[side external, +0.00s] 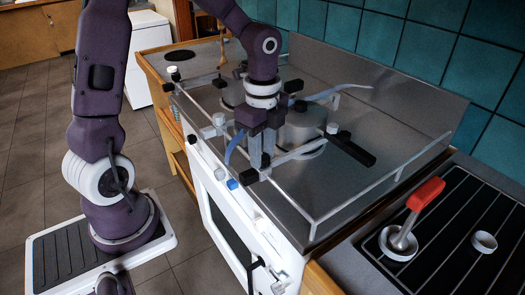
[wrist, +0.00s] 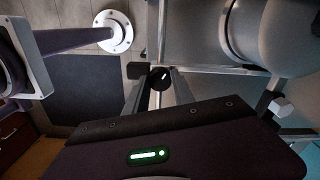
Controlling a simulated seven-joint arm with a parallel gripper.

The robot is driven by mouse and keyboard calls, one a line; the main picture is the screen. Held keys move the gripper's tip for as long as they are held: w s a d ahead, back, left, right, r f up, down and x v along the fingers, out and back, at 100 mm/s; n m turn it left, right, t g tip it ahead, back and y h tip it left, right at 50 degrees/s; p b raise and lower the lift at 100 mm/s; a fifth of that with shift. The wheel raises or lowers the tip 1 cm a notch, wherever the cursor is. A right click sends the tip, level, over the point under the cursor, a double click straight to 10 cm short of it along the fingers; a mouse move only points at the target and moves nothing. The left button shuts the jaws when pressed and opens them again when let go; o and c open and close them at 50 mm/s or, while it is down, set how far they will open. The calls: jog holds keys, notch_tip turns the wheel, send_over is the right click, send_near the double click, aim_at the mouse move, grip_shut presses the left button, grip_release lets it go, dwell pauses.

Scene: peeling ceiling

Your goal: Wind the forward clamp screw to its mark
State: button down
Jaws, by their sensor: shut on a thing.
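The clamp screw's round black knob (wrist: 160,78) has a short white line on its face in the wrist view. My gripper (wrist: 160,85) has a finger on either side of this knob and is shut on it. In the side external view my gripper (side external: 261,162) points down at the front rail (side external: 283,193) of the cooktop, and its fingers largely hide the knob there. I cannot make out a separate target mark, so I cannot tell how the white line stands against it.
A metal pot (side external: 305,125) stands behind my gripper; it also shows in the wrist view (wrist: 275,35). Rails and other clamp parts surround it.

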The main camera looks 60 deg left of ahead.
jog(key=m, duration=1.1)
jog(key=shift+m, duration=0.4)
dwell(0.4)
jog(key=c, duration=1.1)
grip_release()
jog(key=shift+o, duration=0.2)
notch_tip(320, 180, up, 7)
jog(key=shift+r, duration=0.1)
